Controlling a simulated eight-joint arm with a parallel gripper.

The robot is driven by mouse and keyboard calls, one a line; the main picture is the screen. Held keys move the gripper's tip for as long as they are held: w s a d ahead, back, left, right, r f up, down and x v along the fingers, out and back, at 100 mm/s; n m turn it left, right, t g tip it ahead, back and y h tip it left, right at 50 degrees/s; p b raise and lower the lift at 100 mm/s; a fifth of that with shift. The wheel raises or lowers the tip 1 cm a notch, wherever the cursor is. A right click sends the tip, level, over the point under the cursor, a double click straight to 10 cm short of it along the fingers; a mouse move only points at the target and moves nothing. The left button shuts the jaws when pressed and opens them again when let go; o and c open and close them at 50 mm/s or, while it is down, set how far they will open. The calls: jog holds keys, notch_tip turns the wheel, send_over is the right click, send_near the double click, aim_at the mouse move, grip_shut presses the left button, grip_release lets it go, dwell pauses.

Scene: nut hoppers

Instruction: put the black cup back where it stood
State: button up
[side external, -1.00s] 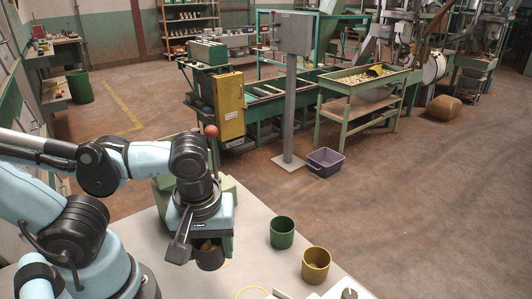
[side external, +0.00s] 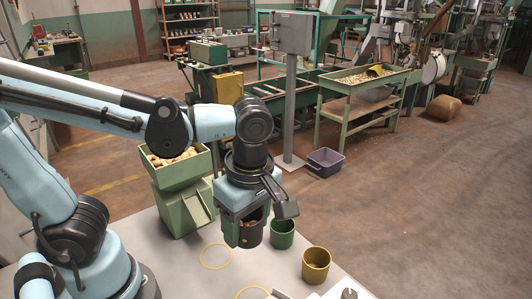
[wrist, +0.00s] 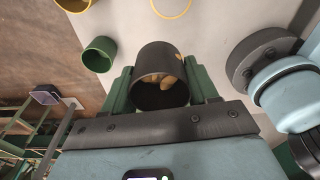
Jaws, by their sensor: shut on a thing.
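The black cup (side external: 251,236) is held upright between the green fingers of my gripper (side external: 243,220), with brown nuts inside. In the wrist view the black cup (wrist: 160,60) sits between both fingers of my gripper (wrist: 163,90), and the nuts show inside its mouth. In the side view the cup is to the right of a yellow ring (side external: 216,268) on the table and just left of the green cup (side external: 282,234). It seems to be above the table; its exact height is unclear. A second yellow ring (side external: 238,295) lies nearer the front edge, partly cut off.
The green hopper (side external: 180,212) with nuts in its top stands at the table's back left. The green cup stands close to the black cup, and a yellow cup (side external: 316,265) stands farther right.

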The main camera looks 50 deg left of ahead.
jog(key=w+a+f+n, duration=0.1)
jog(key=w+a+f, duration=0.1)
jog(key=w+a, duration=0.1)
jog(key=w+a+f+n, duration=0.2)
jog(key=w+a+f, duration=0.1)
jog(key=w+a, duration=0.1)
jog(key=w+a+f+n, duration=0.2)
jog(key=w+a+f, duration=0.1)
jog(key=a, duration=0.3)
jog(key=shift+w+a+f+g, duration=0.1)
jog(key=shift+w+g, duration=0.2)
jog(key=shift+w, duration=0.1)
jog(key=shift+f, duration=1.95)
jog(key=shift+f, duration=0.1)
jog(key=o, duration=1.2)
jog(key=shift+o, duration=0.2)
